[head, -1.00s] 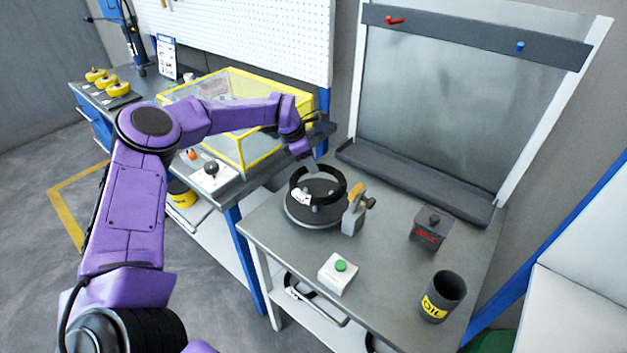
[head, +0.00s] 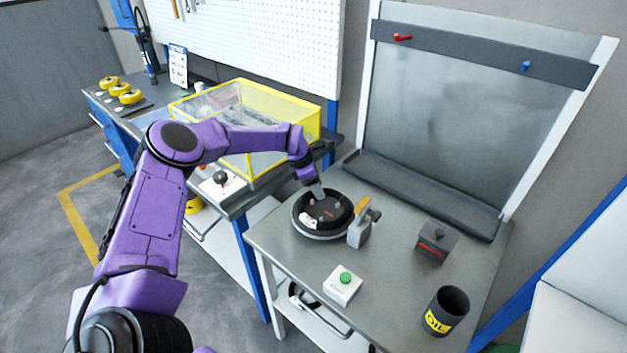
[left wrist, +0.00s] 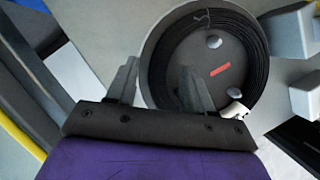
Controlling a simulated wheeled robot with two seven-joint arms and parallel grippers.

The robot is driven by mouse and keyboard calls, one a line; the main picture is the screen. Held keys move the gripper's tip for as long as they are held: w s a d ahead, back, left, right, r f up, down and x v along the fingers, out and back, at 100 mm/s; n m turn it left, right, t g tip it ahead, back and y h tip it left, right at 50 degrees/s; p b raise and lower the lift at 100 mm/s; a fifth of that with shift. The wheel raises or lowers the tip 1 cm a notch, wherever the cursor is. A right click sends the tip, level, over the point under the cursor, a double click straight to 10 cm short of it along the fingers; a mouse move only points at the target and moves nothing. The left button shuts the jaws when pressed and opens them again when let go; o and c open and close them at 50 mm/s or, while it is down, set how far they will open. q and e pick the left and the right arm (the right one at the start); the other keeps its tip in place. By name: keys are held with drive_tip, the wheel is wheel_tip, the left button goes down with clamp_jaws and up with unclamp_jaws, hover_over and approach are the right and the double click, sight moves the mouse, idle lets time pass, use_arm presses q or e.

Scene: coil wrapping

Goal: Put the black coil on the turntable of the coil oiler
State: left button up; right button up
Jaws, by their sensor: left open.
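The black coil (head: 346,212) lies flat on the round grey turntable (head: 322,238) of the coil oiler. In the left wrist view the coil (left wrist: 259,68) is a ring of thin strands with a white tag, and the turntable's pegs and red mark show inside it. My left gripper (head: 318,191) is at the coil's far side in the head view. In the left wrist view my left gripper (left wrist: 158,82) is open, with one finger inside the ring and the other outside it. My right gripper is not in view.
A grey block with an orange-yellow handle (head: 361,230) stands right beside the turntable. A green-button box (head: 343,287), a dark box (head: 436,242) and an oil cup (head: 446,310) stand on the same table. A yellow-framed clear case (head: 245,125) is at the left.

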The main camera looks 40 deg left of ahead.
use_arm(q)
drive_tip(key=b+v, duration=0.2)
drive_tip(key=v, duration=0.9)
drive_tip(key=shift+r, duration=0.2)
drive_tip(key=shift+s, duration=0.1)
drive_tip(key=shift+c, duration=0.4)
